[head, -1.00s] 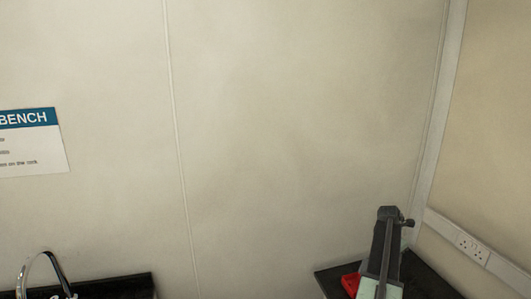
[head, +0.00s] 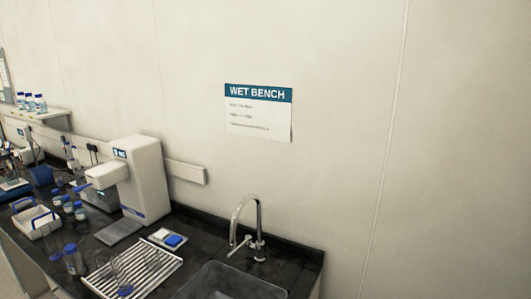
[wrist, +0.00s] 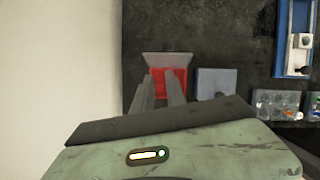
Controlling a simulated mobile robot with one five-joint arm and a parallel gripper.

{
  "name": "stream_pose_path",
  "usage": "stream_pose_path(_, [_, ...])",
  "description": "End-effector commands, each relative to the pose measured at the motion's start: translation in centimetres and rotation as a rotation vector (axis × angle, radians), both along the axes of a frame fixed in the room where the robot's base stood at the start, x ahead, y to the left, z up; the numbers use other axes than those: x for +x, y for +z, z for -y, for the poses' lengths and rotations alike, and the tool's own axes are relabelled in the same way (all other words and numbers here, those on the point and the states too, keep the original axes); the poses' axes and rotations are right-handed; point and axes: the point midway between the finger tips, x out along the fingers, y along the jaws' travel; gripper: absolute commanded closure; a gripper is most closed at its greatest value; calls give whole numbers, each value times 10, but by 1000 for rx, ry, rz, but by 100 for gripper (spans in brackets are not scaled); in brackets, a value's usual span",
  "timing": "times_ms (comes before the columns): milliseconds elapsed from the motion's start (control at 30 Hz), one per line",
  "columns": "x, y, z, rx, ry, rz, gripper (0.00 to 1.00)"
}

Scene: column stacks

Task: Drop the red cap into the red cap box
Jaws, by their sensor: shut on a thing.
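In the wrist view, my gripper (wrist: 162,84) reaches over a dark bench top with its two grey fingers close together. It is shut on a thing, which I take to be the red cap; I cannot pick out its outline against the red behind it. A red box (wrist: 183,77) with a pale grey slanted face (wrist: 166,59) lies right beyond and around the fingertips. I cannot tell the height of the fingers over it. My gripper and the red box are not in the head view.
A grey square block (wrist: 216,82) sits right of the red box. A blue-and-white tray (wrist: 292,38) and clear containers (wrist: 277,104) stand further right. The head view shows a wet bench with a sink (head: 225,283), tap (head: 243,225), drying rack (head: 135,270) and white machine (head: 146,180).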

Motion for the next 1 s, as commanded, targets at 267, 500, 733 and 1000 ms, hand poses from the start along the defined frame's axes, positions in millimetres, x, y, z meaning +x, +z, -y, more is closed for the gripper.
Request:
stream_pose_path(267, [0,-45,0,0,0,0,100])
stream_pose_path(500, [-1,-49,0,0,-1,0,100])
stream_pose_path(733, [-1,-48,0,0,-1,0,58])
stream_pose_path(1000, [-1,-48,0,0,-1,-1,58])
